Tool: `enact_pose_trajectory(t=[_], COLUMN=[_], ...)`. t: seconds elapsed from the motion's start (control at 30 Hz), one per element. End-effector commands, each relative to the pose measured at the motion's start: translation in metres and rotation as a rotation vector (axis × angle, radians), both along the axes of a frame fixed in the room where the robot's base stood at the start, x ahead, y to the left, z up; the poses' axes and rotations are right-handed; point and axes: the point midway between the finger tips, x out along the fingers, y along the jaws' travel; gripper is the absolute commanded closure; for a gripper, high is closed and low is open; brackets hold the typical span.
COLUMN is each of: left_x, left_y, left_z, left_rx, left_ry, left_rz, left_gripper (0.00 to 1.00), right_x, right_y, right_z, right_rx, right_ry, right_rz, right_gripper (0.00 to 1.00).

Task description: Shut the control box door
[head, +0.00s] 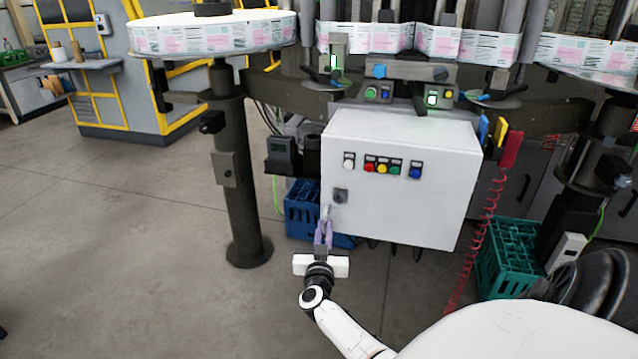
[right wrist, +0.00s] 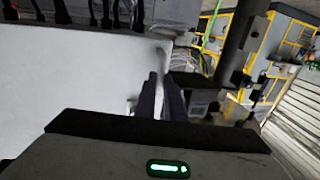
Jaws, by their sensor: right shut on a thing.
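The control box door (head: 430,185) is a white panel with a row of coloured buttons, under the labelling machine. In the right wrist view the white panel (right wrist: 75,85) fills the left side. A small pale handle (head: 326,212) shows at the door's lower left edge, below a dark lock. My right gripper (head: 323,226) is shut on this handle, its fingers pointing up at it. The fingers also show in the right wrist view (right wrist: 162,98), beside the panel's edge. I cannot tell whether the door stands ajar. My left gripper is not in view.
A blue crate (head: 300,210) stands on the floor behind the door's left side. A green crate (head: 510,262) stands at the right, near a red coiled cable (head: 480,235). A dark post (head: 232,170) stands at left. The floor at left is clear.

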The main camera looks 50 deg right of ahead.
Motion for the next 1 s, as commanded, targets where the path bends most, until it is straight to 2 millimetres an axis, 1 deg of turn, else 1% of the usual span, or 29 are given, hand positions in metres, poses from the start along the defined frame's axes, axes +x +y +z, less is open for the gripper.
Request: enact_pose_trajectory(t=[0.03, 0.1, 0.13, 0.47, 0.57, 0.7, 0.9, 1.0], left_x=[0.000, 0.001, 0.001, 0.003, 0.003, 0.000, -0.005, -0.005], left_y=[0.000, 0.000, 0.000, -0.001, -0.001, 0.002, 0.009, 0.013], left_z=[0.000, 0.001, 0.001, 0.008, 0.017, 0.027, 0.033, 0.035], left_rx=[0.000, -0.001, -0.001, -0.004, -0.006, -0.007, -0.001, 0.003], left_ry=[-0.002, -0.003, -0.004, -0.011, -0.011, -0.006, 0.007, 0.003], left_rz=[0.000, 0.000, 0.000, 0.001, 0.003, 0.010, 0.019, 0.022], left_gripper=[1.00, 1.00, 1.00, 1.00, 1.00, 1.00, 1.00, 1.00], right_x=[0.001, 0.002, 0.002, 0.000, -0.007, -0.024, -0.047, -0.054], right_y=[-0.007, -0.006, -0.005, 0.000, 0.009, 0.031, 0.060, 0.071], right_z=[0.006, 0.006, 0.006, 0.004, 0.006, 0.008, 0.008, 0.006], right_rx=[-0.005, -0.006, -0.005, -0.003, -0.002, -0.002, -0.002, -0.003], right_ry=[-0.008, -0.008, -0.008, -0.004, -0.003, -0.001, -0.004, -0.005], right_rz=[-0.006, -0.004, -0.004, -0.001, -0.001, -0.001, -0.002, -0.001], right_gripper=[0.86, 0.74, 0.72, 0.72, 0.72, 0.72, 0.72, 0.72])
